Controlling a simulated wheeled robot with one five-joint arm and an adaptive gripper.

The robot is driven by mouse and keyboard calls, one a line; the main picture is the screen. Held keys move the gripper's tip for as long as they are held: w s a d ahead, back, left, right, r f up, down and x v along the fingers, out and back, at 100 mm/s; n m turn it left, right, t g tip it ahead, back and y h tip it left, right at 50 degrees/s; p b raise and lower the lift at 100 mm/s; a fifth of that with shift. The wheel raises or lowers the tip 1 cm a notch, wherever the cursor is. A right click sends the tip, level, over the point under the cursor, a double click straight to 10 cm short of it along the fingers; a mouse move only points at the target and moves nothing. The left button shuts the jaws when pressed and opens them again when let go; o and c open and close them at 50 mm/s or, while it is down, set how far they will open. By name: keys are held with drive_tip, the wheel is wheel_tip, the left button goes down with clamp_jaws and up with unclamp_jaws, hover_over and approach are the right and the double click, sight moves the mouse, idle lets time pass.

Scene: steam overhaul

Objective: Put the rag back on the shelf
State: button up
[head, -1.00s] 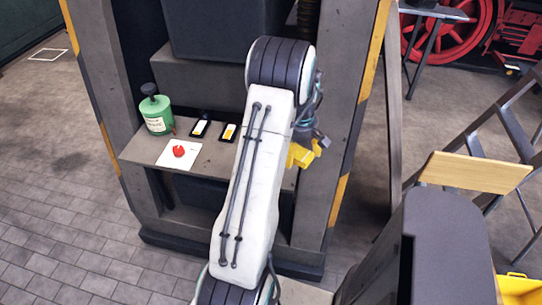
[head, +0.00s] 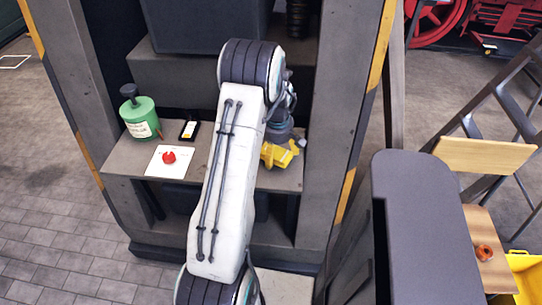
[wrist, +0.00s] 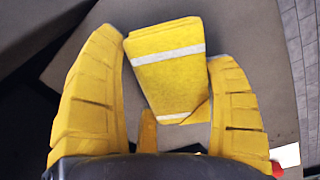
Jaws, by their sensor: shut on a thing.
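The rag (wrist: 168,70) is a folded yellow cloth with white stripes, in the wrist view between my gripper's two yellow fingers. My gripper (wrist: 160,95) is shut on it. In the head view my gripper (head: 282,155) is over the right part of the shelf (head: 125,160), a grey ledge between two posts. The rag is not clearly distinct from the yellow fingers in the head view. Whether it touches the shelf I cannot tell. My arm hides the middle of the shelf.
On the shelf's left stand a green can (head: 140,115), a black labelled item (head: 189,128) and a white card (head: 160,168) with a red knob (head: 168,157). Posts (head: 335,120) flank the shelf. A wooden board (head: 485,155) and yellow bin (head: 525,272) are at right.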

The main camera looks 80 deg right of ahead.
sight(277, 151)
drive_tip(key=shift+f, duration=0.75)
drive_tip(key=shift+w, duration=0.1)
drive_tip(key=shift+f, duration=0.15)
drive_tip(key=o, duration=1.1)
drive_tip(key=r, duration=1)
drive_tip(key=shift+a+r+b, duration=0.15)
drive_tip(key=shift+a+b, duration=0.15)
drive_tip(key=shift+a, duration=0.1)
drive_tip(key=shift+a+r+b, duration=0.1)
drive_tip(key=shift+r+b, duration=0.3)
drive_tip(key=shift+r, duration=0.65)
